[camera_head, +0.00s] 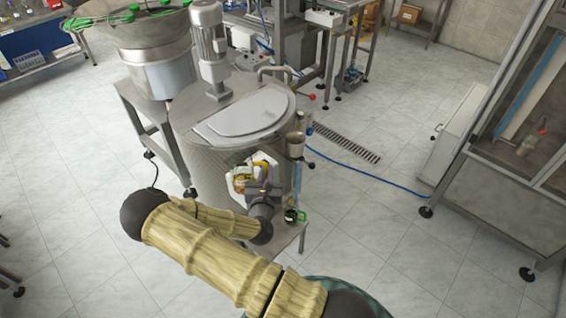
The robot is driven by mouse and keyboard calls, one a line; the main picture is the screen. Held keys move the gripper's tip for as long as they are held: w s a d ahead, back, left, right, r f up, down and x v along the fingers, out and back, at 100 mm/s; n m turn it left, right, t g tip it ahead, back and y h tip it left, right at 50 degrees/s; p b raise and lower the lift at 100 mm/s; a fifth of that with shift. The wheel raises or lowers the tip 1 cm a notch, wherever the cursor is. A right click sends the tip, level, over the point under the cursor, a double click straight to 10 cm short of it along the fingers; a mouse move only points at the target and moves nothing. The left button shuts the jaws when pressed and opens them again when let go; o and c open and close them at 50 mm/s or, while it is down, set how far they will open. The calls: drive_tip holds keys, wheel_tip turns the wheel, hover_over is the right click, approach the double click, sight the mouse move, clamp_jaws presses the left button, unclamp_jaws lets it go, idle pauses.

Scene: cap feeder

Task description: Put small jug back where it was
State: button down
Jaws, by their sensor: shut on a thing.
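My arm reaches from the bottom of the head view to the front of a steel tank (203,135). My gripper (263,187) is close in front of the tank, just above its low steel stand (284,243). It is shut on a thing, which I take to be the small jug. The arm's end and its small size keep me from making out its shape. Whether it touches the stand cannot be told.
A small dark and green item (294,215) stands on the stand right of my gripper. A brownish cup-like part (295,144) is at the tank's right side. A blue hose (365,178) crosses the floor.

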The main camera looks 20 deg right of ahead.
drive_tip(key=s+a+f+n+t+y, duration=0.2)
drive_tip(key=a+f+n+y, duration=0.3)
drive_tip(key=a+f+y, duration=0.1)
drive_tip(key=shift+s+a+f+n+y, duration=0.15)
drive_tip(key=shift+a+f+n+y, duration=0.15)
drive_tip(key=shift+a+y, duration=0.65)
drive_tip(key=shift+d, duration=0.1)
